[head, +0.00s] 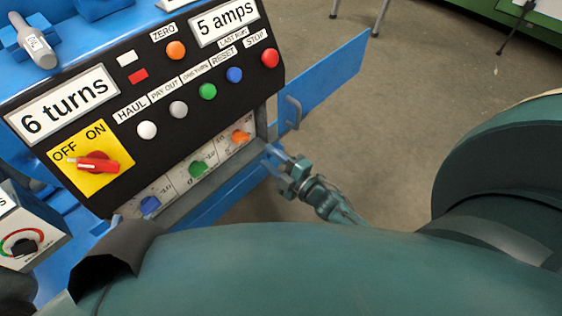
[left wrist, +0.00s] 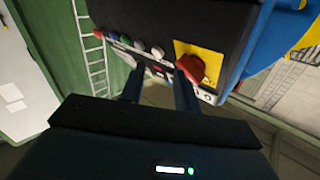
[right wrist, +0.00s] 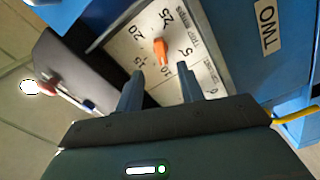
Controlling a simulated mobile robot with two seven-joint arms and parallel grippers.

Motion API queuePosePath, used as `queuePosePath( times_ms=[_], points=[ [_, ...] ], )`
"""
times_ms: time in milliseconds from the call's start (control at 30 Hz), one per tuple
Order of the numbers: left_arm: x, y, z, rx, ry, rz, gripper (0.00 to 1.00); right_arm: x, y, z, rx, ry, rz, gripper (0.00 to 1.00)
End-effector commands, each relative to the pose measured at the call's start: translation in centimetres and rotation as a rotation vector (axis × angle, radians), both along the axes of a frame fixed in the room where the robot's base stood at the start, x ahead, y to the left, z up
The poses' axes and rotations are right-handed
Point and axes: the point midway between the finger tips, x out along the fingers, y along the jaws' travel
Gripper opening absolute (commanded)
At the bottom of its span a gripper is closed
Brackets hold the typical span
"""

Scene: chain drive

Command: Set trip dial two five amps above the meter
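Below the panel are blue (head: 149,205), green (head: 198,168) and orange (head: 241,136) dials on white plates. The orange dial (right wrist: 161,51) shows close in the right wrist view, with marks 5 to 25; I cannot tell which end of its knob points. My right gripper (head: 283,161) is beside the orange dial; its fingers (right wrist: 158,88) are open, empty and short of the knob. My left gripper's fingers (left wrist: 160,88) are open before the panel near the red switch (left wrist: 190,68); in the head view they are hidden.
A "TWO" label (right wrist: 267,29) is on the blue surface beside the dial. The panel carries a "6 turns" display (head: 62,103), several buttons and a red OFF/ON switch (head: 98,163) on yellow. A gauge box (head: 28,240) stands at left. A blue plate (head: 325,85) and handle lie near my right gripper.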

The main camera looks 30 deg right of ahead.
Motion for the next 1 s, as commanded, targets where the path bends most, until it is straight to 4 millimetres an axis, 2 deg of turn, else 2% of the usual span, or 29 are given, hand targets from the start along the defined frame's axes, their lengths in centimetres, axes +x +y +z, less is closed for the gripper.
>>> queuePosePath(
  times_ms=[100, 300, 867, 1000],
  points=[
    [0.0, 0.2, 0.1, 0.003, 0.033, 0.008, 0.32, -2.0, -0.7, 0.1, -0.001, 0.002, 0.001, 0.38],
    [0.0, 0.2, 0.0, 0.004, 0.057, 0.012, 0.32, -3.4, -1.3, 0.1, -0.001, -0.001, 0.0, 0.38],
    [0.0, 0.2, 0.0, 0.004, 0.059, 0.011, 0.32, -3.5, -1.3, 0.1, 0.0, -0.002, 0.001, 0.38],
    [-0.3, 0.6, 1.5, -0.014, 0.091, 0.026, 0.32, -3.4, -1.3, 2.0, 0.0, -0.002, 0.0, 0.38]
  ],
)
